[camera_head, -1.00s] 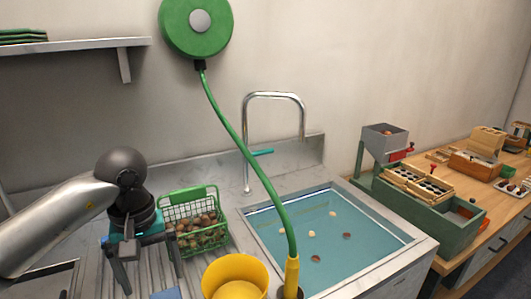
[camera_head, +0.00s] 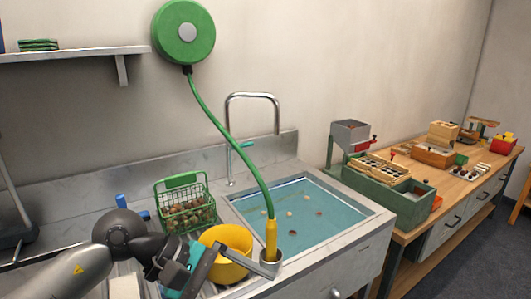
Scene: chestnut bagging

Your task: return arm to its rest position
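My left arm comes in from the lower left, and my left gripper (camera_head: 192,272) is low in the picture, in front of the green basket and at the left side of the yellow bowl (camera_head: 234,243). The gripper overlaps the bowl's left edge in this view; I cannot tell whether they touch. Its fingertips are seen at a slant, so its opening is unclear. I see nothing held in it. My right arm and gripper are out of view.
A green wire basket (camera_head: 179,182) of chestnuts stands behind the gripper. The water-filled sink (camera_head: 345,222) has several floating chestnuts. A green hose (camera_head: 216,122) ends in a yellow nozzle (camera_head: 271,240) in a holder. A wooden bench (camera_head: 462,187) with a green crate is at right.

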